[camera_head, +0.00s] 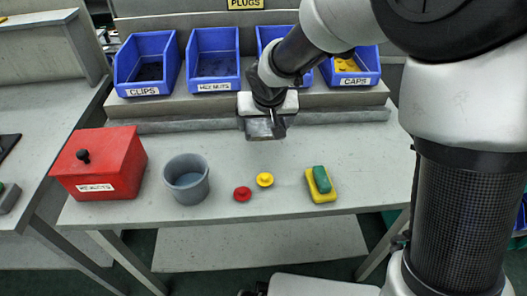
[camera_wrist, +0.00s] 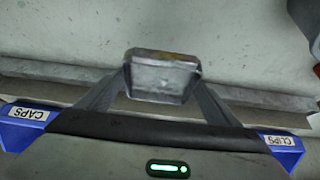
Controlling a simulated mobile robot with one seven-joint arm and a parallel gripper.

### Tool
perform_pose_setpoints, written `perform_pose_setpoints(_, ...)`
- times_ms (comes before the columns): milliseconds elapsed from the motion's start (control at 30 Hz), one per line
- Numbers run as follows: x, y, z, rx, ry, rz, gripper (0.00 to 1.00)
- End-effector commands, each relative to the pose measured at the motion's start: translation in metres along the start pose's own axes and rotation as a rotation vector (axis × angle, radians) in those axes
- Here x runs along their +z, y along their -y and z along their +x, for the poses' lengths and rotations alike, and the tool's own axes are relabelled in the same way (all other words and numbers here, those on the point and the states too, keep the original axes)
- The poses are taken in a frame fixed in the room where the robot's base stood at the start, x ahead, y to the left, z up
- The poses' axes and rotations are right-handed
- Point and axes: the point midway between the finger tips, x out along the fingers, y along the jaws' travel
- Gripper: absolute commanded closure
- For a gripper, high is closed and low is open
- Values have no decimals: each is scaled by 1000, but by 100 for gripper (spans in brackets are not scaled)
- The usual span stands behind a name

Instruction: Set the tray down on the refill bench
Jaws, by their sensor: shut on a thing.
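My gripper (camera_head: 265,130) is over the back part of the grey bench (camera_head: 225,150), in front of the bin shelf. It is shut on a small grey metal tray, which shows between the two fingers in the wrist view (camera_wrist: 162,77).
Several blue bins (camera_head: 213,65) stand on the raised shelf (camera_head: 195,97) behind. A red rejects box (camera_head: 110,160), grey cup (camera_head: 187,180), red knob (camera_head: 243,194), yellow knob (camera_head: 265,180) and sponge (camera_head: 322,190) stand on the bench's front half. Bare bench lies between.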

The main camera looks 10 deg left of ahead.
Motion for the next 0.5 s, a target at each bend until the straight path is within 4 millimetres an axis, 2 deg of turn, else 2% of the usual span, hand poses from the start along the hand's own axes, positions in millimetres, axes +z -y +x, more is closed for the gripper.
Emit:
perform_pose_setpoints(33, 6, 0, 10, 0, 1, -2, 40)
perform_pose_setpoints(300, 28, 0, 46, 1, 3, -1, 40)
perform_pose_setpoints(500, 33, 0, 57, 0, -1, 1, 40)
